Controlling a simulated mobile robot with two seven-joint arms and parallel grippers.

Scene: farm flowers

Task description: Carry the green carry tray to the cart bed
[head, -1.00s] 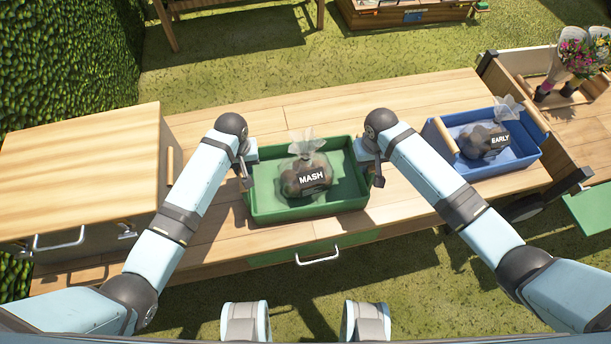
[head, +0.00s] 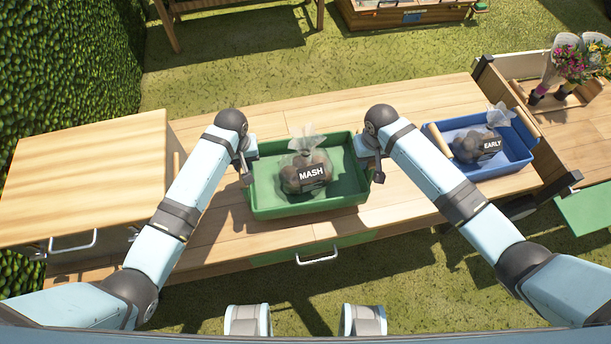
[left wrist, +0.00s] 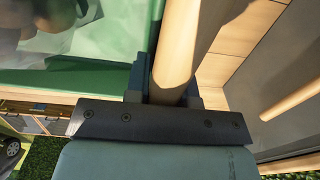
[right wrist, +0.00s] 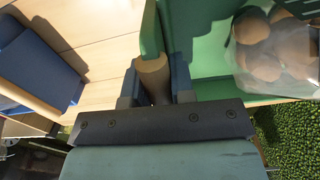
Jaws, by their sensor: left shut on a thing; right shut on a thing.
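The green carry tray (head: 270,208) is level in front of me over the wooden bench, holding a clear bag of potatoes labelled MASH (head: 307,174). My left gripper (head: 245,174) is shut on the tray's left-end wooden handle, which shows in the left wrist view (left wrist: 180,50). My right gripper (head: 373,172) is shut on the right-end handle, seen in the right wrist view (right wrist: 154,75). The tray seems slightly above the bench, but the gap is hard to judge. The cart bed (head: 585,138) is at the far right, beyond the bench end.
A blue tray (head: 512,165) with a bag labelled EARLY (head: 480,146) stands on the bench's right end, beside the cart. Flower bunches (head: 572,65) stand in a wooden holder on the cart. A wooden cabinet (head: 80,175) is at left. Bare bench (head: 390,100) lies behind the green tray.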

